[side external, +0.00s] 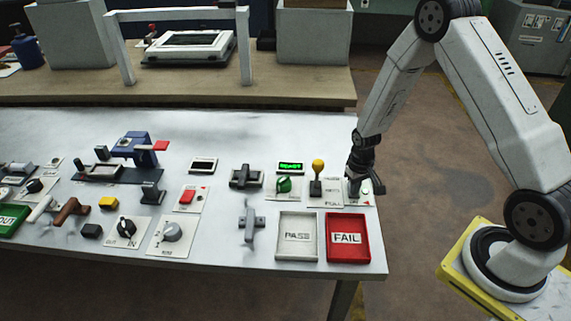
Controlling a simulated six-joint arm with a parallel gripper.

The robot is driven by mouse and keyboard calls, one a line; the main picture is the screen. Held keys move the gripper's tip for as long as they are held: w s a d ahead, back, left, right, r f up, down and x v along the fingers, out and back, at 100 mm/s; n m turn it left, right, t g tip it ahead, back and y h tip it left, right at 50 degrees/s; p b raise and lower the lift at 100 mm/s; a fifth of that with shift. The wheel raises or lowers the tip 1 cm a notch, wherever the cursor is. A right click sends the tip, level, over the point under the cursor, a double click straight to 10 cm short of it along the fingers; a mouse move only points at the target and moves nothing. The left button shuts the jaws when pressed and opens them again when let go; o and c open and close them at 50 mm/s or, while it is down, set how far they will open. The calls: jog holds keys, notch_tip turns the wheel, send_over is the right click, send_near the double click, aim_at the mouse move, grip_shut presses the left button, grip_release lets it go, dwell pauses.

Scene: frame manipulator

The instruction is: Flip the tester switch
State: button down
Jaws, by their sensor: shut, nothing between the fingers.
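My gripper (362,187) is shut and empty at the right end of the white table. It points down over a small white panel (353,201). The panel is partly hidden behind the gripper, so I cannot tell how its switch stands or whether the fingers touch it. Just left of it, a lever with a yellow ball knob (318,166) stands upright on its own plate. Further left are a green knob (284,185) and a small lit green display (290,167).
A white PASS tray (297,215) and a red FAIL tray (347,256) lie in front of the gripper. Several knobs, buttons and a blue device (133,140) fill the table's left. The back strip of the white table (250,125) is clear.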

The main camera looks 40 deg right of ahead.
jog(key=shift+r, duration=3.5)
jog(key=shift+a+r, duration=0.1)
jog(key=s+a+r+n+t, duration=0.2)
jog(key=s+a+r+n, duration=0.1)
jog(key=s+a+r, duration=0.6)
notch_tip(320, 180, up, 3)
jog(key=shift+s+a+r+t, duration=0.2)
jog(key=shift+a+t, duration=0.1)
jog(key=shift+a, duration=0.85)
